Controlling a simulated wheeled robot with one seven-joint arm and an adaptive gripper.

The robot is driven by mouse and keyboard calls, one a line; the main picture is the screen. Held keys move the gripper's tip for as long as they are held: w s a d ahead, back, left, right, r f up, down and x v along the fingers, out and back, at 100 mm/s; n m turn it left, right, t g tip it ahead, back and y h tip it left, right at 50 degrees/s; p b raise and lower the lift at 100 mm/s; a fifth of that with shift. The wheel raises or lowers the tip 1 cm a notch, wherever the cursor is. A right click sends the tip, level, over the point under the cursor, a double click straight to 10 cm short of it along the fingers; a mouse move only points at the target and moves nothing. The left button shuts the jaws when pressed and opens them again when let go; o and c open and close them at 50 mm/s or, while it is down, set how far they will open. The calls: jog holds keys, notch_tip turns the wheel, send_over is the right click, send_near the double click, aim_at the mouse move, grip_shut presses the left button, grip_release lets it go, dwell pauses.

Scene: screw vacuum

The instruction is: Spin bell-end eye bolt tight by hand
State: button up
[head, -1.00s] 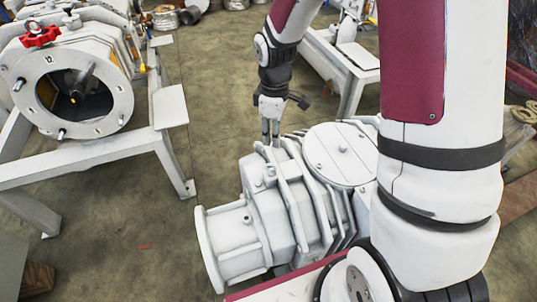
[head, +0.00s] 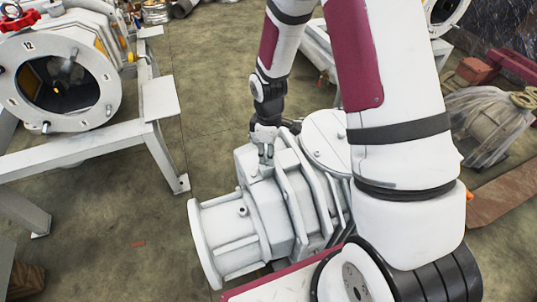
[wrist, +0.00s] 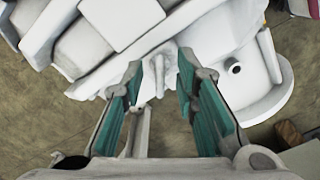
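The white pump (head: 285,205) lies on its side below my arm, with its round bell-end flange (head: 205,245) toward the lower left. A small pale eye bolt (wrist: 152,87) stands on the casing near the bell end and shows between my fingers in the wrist view. My gripper (head: 266,166) points down at the casing in the head view, where its fingers largely hide the bolt. In the wrist view my gripper (wrist: 160,75) is open, with teal-padded fingers on either side of the bolt and a visible gap. I cannot tell how far the bolt is seated.
A small round stud or hole (wrist: 233,67) is on the bell-end casing. Raised ribs cross the pump beside my fingers. A pale frame (head: 110,140) carries a second machine on the left. A plastic-wrapped unit (head: 490,120) stands at right. The floor between is mostly clear.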

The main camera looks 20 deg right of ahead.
jog(key=shift+f, duration=0.15)
jog(key=shift+c, duration=0.4)
grip_shut()
jog(key=m, duration=0.4)
jog(key=shift+p, duration=0.3)
jog(key=m, duration=0.4)
jog(key=shift+s+a+m+p, duration=0.1)
jog(key=shift+a+m+p, duration=0.05)
jog(key=shift+m+p, duration=0.2)
jog(key=m+p, duration=0.1)
jog(key=m, duration=0.3)
jog(key=shift+a+m+p, duration=0.1)
jog(key=shift+m+p, duration=0.35)
jog(key=shift+m, duration=1.6)
